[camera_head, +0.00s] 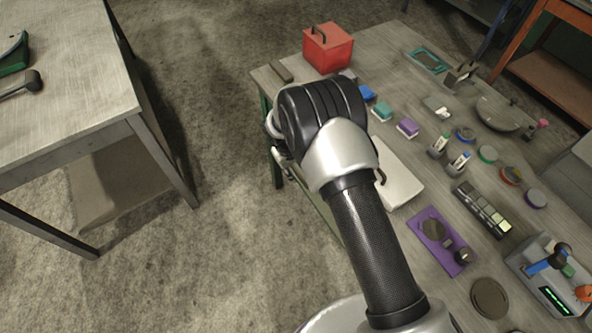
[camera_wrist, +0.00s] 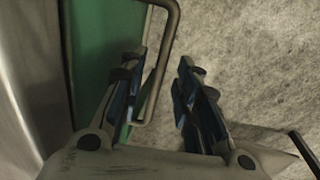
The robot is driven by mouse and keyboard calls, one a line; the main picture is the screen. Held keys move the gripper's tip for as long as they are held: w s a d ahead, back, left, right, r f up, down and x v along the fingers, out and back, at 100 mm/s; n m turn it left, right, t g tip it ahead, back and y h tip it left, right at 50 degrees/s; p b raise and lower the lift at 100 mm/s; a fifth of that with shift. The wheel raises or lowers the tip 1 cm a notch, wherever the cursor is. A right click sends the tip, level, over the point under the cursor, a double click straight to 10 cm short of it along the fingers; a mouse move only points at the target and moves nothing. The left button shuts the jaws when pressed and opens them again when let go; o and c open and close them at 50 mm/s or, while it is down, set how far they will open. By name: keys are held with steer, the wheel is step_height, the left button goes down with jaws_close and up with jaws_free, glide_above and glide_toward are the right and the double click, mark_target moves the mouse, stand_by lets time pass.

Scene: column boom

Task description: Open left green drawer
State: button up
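A green drawer front (camera_wrist: 92,50) fills the left part of the wrist view. Its grey metal bar handle (camera_wrist: 160,75) stands out from the green face. My gripper (camera_wrist: 162,58) is open, with one finger on each side of the handle bar. The left finger lies between the bar and the green face, and the right finger is on the outer side with a gap. I cannot tell whether the left finger touches the bar. In the head view my arm's wrist covers most of the gripper and the drawer front. Only this one drawer front shows clearly.
The workbench (camera_head: 385,50) holds a red box (camera_head: 327,47), a purple tray (camera_head: 446,240), a white flat case (camera_head: 400,185) and several small items. Another table (camera_head: 70,80) stands at the left. Bare floor (camera_head: 215,180) lies between them.

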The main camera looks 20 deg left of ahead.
steer(key=shift+c, duration=0.5)
jaws_close()
stand_by(0.3)
